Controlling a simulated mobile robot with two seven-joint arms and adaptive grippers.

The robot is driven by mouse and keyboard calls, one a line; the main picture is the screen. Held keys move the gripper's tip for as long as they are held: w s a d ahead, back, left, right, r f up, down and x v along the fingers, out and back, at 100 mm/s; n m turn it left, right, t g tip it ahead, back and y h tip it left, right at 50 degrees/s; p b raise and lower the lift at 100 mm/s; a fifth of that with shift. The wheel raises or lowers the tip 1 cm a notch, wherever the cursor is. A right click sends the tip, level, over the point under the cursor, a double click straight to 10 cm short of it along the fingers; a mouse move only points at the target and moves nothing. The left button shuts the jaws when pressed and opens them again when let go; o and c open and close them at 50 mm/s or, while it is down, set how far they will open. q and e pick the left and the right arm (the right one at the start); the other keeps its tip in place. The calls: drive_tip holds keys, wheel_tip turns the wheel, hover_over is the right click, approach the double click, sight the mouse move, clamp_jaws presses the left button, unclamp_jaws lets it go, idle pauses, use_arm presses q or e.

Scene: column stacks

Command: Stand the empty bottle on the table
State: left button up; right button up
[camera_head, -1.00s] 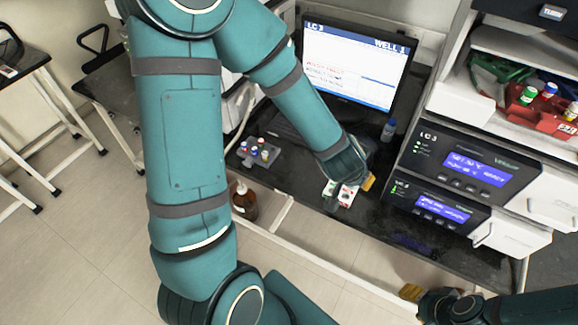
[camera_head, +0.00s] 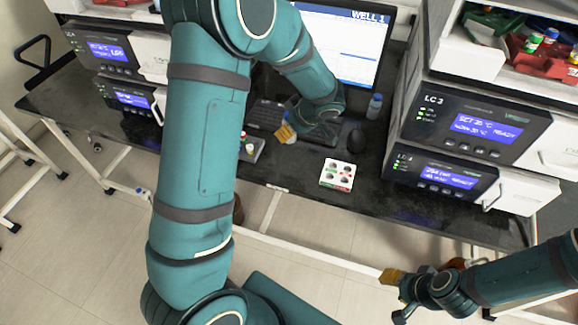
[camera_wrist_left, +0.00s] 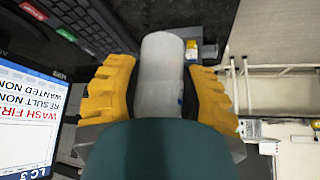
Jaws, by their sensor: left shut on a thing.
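My left gripper (camera_head: 287,134) is shut on a pale, whitish bottle (camera_wrist_left: 162,75). In the left wrist view the bottle lies between the two yellow fingers, its lower end hidden behind my wrist. In the head view the gripper is over the dark table (camera_head: 300,165), beside the keyboard; most of the bottle is hidden there, and I cannot tell whether it touches the table. My right gripper (camera_head: 396,293) is low at the front right, away from the table top. One yellow finger pad shows clearly; its opening is unclear.
Instruments (camera_head: 470,130) bound the right. Bare table lies around the block.

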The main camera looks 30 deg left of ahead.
use_arm(q)
drive_tip(key=shift+w+a+f+n, duration=0.1)
drive_tip(key=shift+f+n, duration=0.1)
drive_tip(key=shift+n, duration=0.1)
drive_tip(key=shift+g, duration=0.3)
wheel_tip(320, 180, down, 10)
drive_tip(key=shift+a+r+b, duration=0.1)
drive_tip(key=shift+b, duration=0.75)
drive_tip(key=o, duration=0.8)
